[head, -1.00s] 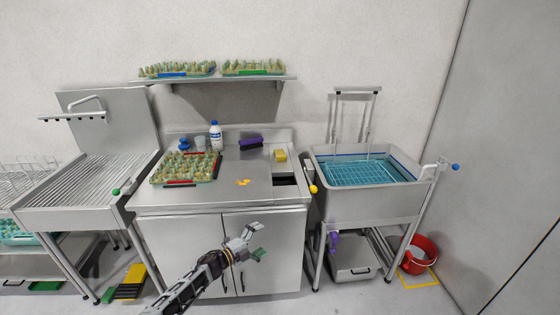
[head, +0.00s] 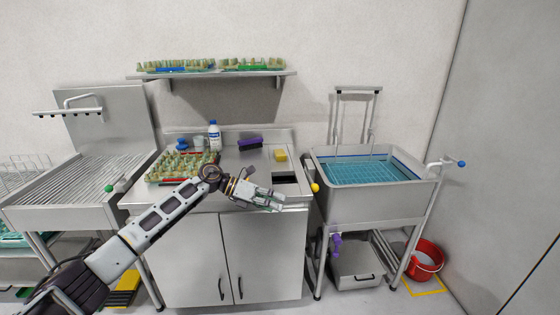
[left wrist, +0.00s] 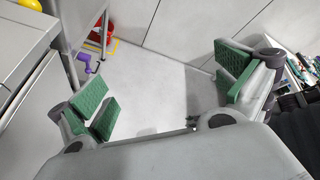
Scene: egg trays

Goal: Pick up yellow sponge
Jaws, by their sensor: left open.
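The yellow sponge (head: 280,155) lies at the back right of the steel counter, just behind a dark rectangular opening. My left gripper (head: 278,202) reaches in from the left over the front right of the counter, below and apart from the sponge in the picture. In the left wrist view its green-padded fingers (left wrist: 160,88) are spread wide with nothing between them. The sponge is not in the left wrist view. My right gripper does not show.
An egg tray (head: 152,178) sits on the counter's left, partly behind my arm. A white bottle (head: 214,136) and a purple brush (head: 250,144) stand at the back. A sink with a blue basket (head: 365,172) is on the right. A red bucket (head: 427,262) is on the floor.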

